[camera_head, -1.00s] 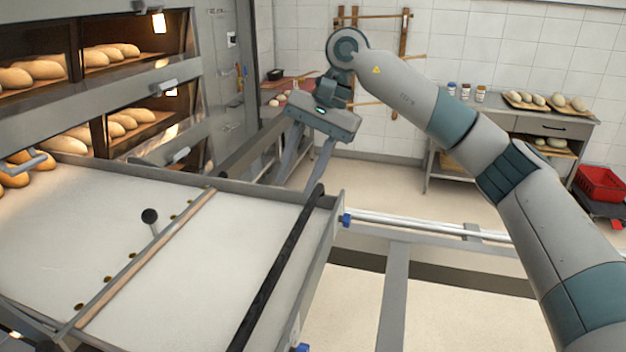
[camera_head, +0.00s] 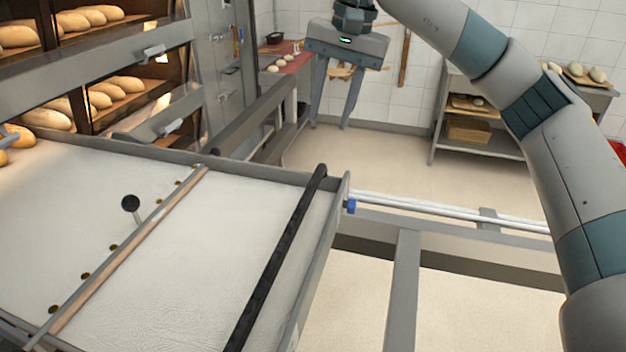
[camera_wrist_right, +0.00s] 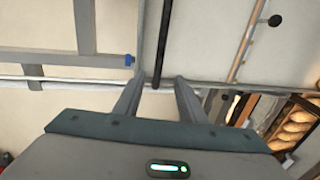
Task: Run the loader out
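The loader (camera_head: 215,255) is a pale flat belt in a grey metal frame, in the lower left of the head view. A black bar (camera_head: 278,255) crosses it near its right end, and a wooden strip (camera_head: 130,245) crosses further left. A black-knobbed lever (camera_head: 131,204) stands beside the strip. My right gripper (camera_head: 329,124) points down, open and empty, past the loader's far right corner. In the right wrist view the black bar (camera_wrist_right: 162,45) runs up from between the finger ends; no contact shows. My left gripper is not in view.
Oven decks with loaves (camera_head: 115,88) stand at the left, above the loader's inner end. Metal rails (camera_head: 450,212) run right from the loader over open floor. A work table (camera_head: 480,130) with dough pieces stands against the back wall.

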